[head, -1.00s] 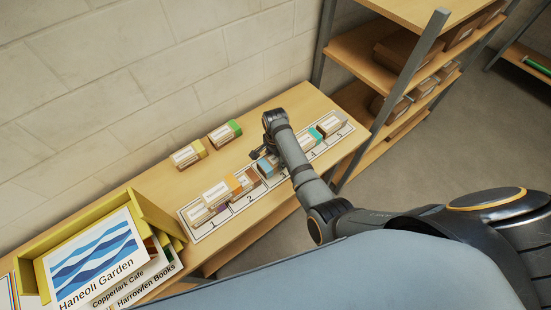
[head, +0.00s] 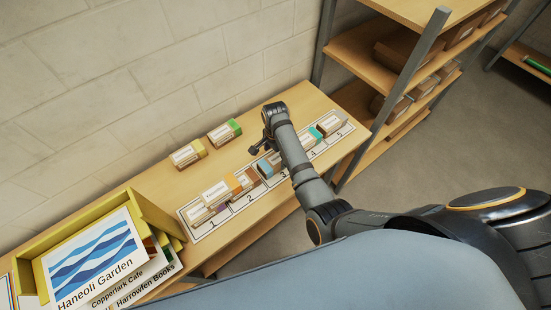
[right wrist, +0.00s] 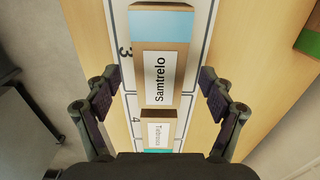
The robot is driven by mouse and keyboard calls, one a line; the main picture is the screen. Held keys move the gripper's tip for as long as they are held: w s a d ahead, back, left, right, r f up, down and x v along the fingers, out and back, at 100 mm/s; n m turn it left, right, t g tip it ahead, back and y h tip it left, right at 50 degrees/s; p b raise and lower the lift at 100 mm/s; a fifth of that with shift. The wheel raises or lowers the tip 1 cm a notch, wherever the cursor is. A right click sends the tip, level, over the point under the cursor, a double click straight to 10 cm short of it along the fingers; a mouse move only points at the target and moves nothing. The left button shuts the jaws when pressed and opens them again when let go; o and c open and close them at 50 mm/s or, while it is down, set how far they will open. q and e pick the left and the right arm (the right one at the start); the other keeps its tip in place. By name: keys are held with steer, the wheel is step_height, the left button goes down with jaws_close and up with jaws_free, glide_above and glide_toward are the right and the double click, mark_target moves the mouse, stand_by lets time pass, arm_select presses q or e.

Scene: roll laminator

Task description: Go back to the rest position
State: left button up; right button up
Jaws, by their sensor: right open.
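My right gripper (head: 258,148) is above the numbered strip (head: 238,208) on the wooden table. It is open and empty. In the right wrist view its two fingers (right wrist: 160,97) stand apart, with a light-blue-ended box labelled Samtrelo (right wrist: 160,72) below and between them. That box stands by number 3 and also shows in the head view (head: 267,164), partly hidden by my arm. A teal-ended box (right wrist: 157,132) stands by number 4. My left gripper is out of view.
Several other boxes stand on the strip. A yellow-ended box (head: 187,153) and a green-ended box (head: 225,132) stand behind it. A yellow tray (head: 158,220) with signs is at the left. A shelving rack (head: 390,95) stands right of the table.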

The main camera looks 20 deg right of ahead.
step_height(320, 180, up, 5)
steer(key=shift+f, duration=0.2)
